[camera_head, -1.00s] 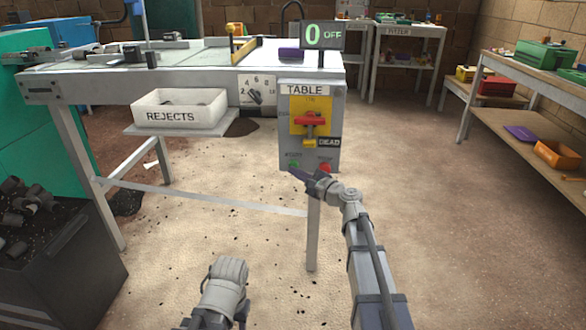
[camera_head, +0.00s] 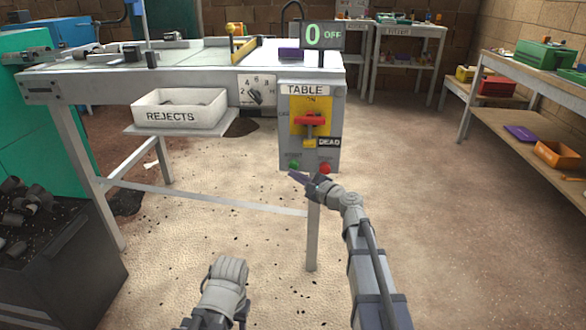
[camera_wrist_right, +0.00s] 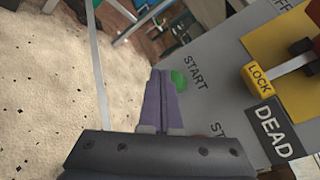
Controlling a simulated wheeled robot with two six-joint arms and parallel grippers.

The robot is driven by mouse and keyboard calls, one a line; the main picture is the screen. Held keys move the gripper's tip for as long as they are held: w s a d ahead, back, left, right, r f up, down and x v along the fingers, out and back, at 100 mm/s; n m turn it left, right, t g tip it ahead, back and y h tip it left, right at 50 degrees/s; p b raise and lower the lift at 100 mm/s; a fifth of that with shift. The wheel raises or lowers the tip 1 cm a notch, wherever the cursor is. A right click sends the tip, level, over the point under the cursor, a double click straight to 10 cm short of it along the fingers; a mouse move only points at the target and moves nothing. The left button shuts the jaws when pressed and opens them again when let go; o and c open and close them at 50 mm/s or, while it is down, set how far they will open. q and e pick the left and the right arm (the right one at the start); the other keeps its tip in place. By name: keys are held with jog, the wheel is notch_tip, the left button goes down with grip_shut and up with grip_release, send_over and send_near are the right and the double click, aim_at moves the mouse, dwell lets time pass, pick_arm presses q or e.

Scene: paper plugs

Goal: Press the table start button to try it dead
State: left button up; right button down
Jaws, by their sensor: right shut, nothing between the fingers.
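The grey TABLE switch box (camera_head: 288,128) hangs on the table's front right corner. Its green start button (camera_head: 293,165) sits low on the left and also shows in the right wrist view (camera_wrist_right: 179,81), beside the START label. My right gripper (camera_head: 294,176) is shut and empty, its purple fingertips just below the green button in the head view. In the wrist view the tips lie just left of the button; I cannot tell whether they touch it. My left arm's grey end (camera_head: 226,280) shows low in the head view, its fingers not visible.
A red handle (camera_head: 310,121), a yellow lock (camera_head: 309,143), a DEAD tag (camera_head: 329,142) and a red button (camera_head: 324,168) are on the box. The display (camera_head: 322,36) above reads 0 OFF. A white REJECTS bin (camera_head: 205,113) stands left. The floor on the right is clear.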

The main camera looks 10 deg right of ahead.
jog(key=s, duration=0.2)
jog(key=s+a, duration=0.1)
jog(key=s, duration=0.2)
jog(key=shift+a, duration=0.2)
dwell(0.7)
jog(key=s+a+f+n+g+h+p, duration=0.1)
jog(key=s+a+f+n+g+p, duration=0.1)
jog(key=s+a+f+n+g, duration=0.5)
jog(key=s+a+f+n+g+p, duration=0.3)
jog(key=s+a+f+n+g, duration=0.1)
jog(key=s+a+n, duration=0.55)
jog(key=s+d+f+n+g+h+p, duration=0.1)
jog(key=s+d+n+g+h, duration=0.1)
jog(key=s+d+n+h, duration=0.4)
jog(key=s+d+n+g+h+p, duration=0.1)
jog(key=s+n+g+h+p, duration=0.15)
jog(key=s, duration=0.55)
notch_tip(320, 180, up, 37)
jog(key=p, duration=3.6)
jog(key=shift+w+m+p, duration=0.35)
jog(key=shift+m+p, duration=0.05)
